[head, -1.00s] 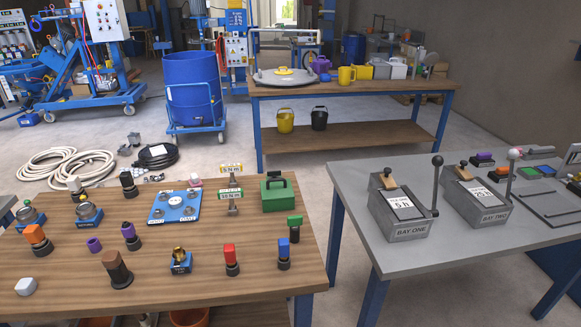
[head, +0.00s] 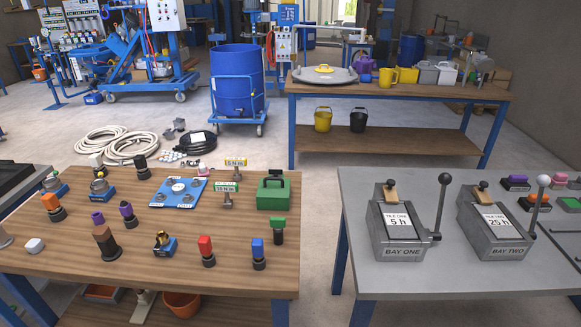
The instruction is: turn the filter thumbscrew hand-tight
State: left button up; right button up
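No part is labelled clearly enough to tell which is the filter thumbscrew. On the wooden bench (head: 225,277), a small blue-based fitting (head: 162,244) with a brass and dark top stands near the front middle. Two silver round fittings on blue bases, one at the back left (head: 53,184) and one beside it (head: 102,187), stand upright. Neither of my grippers is in view, and nothing on the bench is being touched.
Coloured knobs, including a red one (head: 206,250) and a blue one (head: 258,253), stand along the bench front. A blue plate (head: 180,191) and green box (head: 273,192) lie behind. A floor gap separates the bench from the grey table (head: 350,190) with levered boxes.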

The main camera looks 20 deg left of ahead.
aim_at(275, 172)
jog(key=l+u, duration=0.2)
jog(key=u, duration=0.25)
jog(key=l+u, duration=0.25)
jog(key=u, duration=0.2)
